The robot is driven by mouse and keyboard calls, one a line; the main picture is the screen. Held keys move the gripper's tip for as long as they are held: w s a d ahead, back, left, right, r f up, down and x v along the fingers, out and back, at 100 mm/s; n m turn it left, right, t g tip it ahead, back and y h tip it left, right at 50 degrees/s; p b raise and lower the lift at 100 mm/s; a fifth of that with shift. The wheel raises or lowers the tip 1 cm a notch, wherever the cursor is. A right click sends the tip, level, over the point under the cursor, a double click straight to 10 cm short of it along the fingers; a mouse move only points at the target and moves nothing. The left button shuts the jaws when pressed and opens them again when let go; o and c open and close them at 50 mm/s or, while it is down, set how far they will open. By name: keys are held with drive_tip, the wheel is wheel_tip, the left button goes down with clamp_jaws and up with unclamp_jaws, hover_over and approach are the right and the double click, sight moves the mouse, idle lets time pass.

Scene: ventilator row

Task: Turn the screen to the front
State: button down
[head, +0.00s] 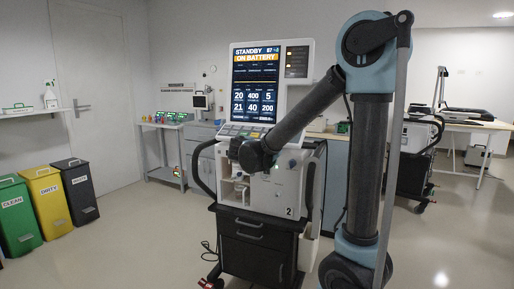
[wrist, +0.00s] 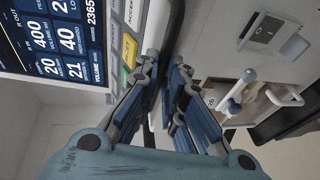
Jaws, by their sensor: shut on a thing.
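The ventilator's screen (head: 255,82) stands upright on top of the ventilator, lit with "STANDBY ON BATTERY" and large numbers, its face towards the head camera. Part of the screen (wrist: 48,42) shows at upper left in the wrist view, with coloured keys along its edge. My gripper (wrist: 164,72) is just beside these keys. How the bar joins the screen is hidden. In the head view my arm hides the fingers.
The ventilator body (head: 285,190) with dark drawers stands below the screen. A hose fitting (wrist: 240,92) sits on its front. Green, yellow and black bins (head: 43,200) stand at left. A second cart (head: 415,150) stands at right. Floor at front left is clear.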

drive_tip(key=shift+d+f, duration=0.1)
idle(0.3)
drive_tip(key=c, duration=1.7)
unclamp_jaws()
drive_tip(key=v, duration=1.1)
drive_tip(key=shift+s, duration=0.4)
